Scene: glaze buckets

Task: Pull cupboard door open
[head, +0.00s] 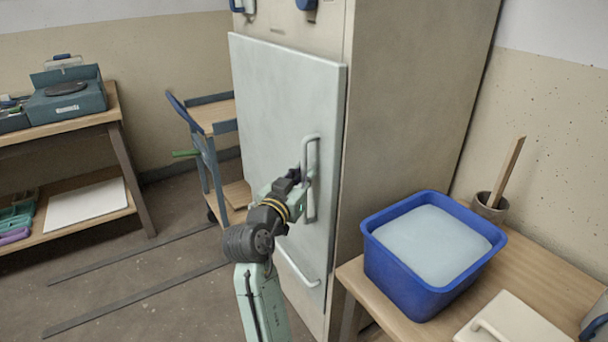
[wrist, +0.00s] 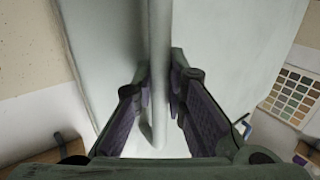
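The cupboard (head: 410,110) is tall and beige, with a pale grey-green door (head: 270,110) on its front. The door looks shut against the body; a small gap cannot be ruled out. A vertical bar handle (head: 311,205) is near the door's right edge. My gripper (head: 300,178) reaches it from the front left, at about the middle of the bar. In the wrist view the handle (wrist: 158,40) runs down between the two fingers of my gripper (wrist: 160,92). Both fingertips lie close against its sides and appear closed on it.
A blue tub (head: 405,285) of pale glaze stands on a wooden table (head: 350,275) at right, near the cupboard. A second handle (head: 296,265) is low on the cupboard front. A trolley (head: 212,150) stands left of the door. The floor at front left is mostly clear.

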